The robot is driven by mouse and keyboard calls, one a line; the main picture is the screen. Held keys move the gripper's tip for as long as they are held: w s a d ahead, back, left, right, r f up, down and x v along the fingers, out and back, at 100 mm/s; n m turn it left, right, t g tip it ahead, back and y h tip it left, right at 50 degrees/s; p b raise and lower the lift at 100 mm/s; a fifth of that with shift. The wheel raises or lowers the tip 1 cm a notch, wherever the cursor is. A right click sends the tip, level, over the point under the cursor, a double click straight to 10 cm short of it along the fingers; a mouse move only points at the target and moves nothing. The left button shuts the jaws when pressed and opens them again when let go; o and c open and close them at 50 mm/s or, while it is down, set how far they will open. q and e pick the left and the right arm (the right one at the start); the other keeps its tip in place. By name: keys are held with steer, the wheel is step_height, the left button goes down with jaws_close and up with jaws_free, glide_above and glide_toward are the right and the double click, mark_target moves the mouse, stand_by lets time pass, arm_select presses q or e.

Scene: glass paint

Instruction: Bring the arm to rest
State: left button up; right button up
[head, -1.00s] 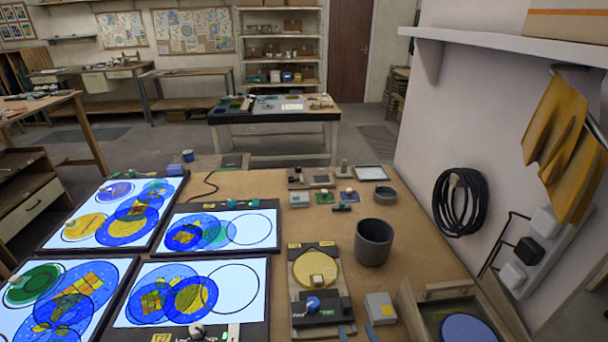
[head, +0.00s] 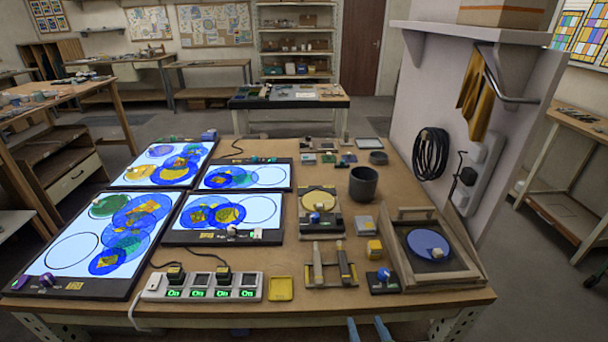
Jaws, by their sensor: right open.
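My right gripper (head: 368,329) shows only as two blue-grey fingertips at the bottom edge of the head view. They stand apart with nothing visible between them, in front of the table's near edge. The rest of the right arm is out of the picture. My left gripper is not in view. The wooden worktable (head: 300,249) lies beyond the fingertips.
Lit panels with coloured glass discs (head: 75,248) cover the table's left side. A power strip (head: 203,287), yellow tray (head: 281,288), tool stand (head: 331,266) and small dark device (head: 382,280) line the front. A wooden tray (head: 440,275) holds a blue disc (head: 428,244). A dark cup (head: 363,183) stands behind.

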steer(key=s+d+f+m+g, duration=0.25)
steer(key=f+m, duration=0.25)
steer(key=f, duration=0.3)
steer(key=s+d+f+m+g, duration=0.1)
steer(key=s+f+m+g, duration=0.1)
steer(key=s+f+m, duration=0.35)
steer(key=s+d+f+m+g, duration=0.1)
steer(key=s+f+m+g, duration=0.1)
steer(key=f+m, duration=0.6)
steer(key=s+d+f+m+g, duration=0.1)
steer(key=s+f+m+g, duration=0.2)
steer(key=s+f+m, duration=0.3)
steer(key=s+d+f+m+g, duration=0.1)
steer(key=s+f+m+g, duration=0.2)
steer(key=s, duration=1.1)
step_height(320, 180, down, 4)
steer(key=m, duration=0.6)
steer(key=shift+s+r+b, duration=0.15)
steer(key=shift+s+b, duration=0.15)
steer(key=shift+m, duration=0.25)
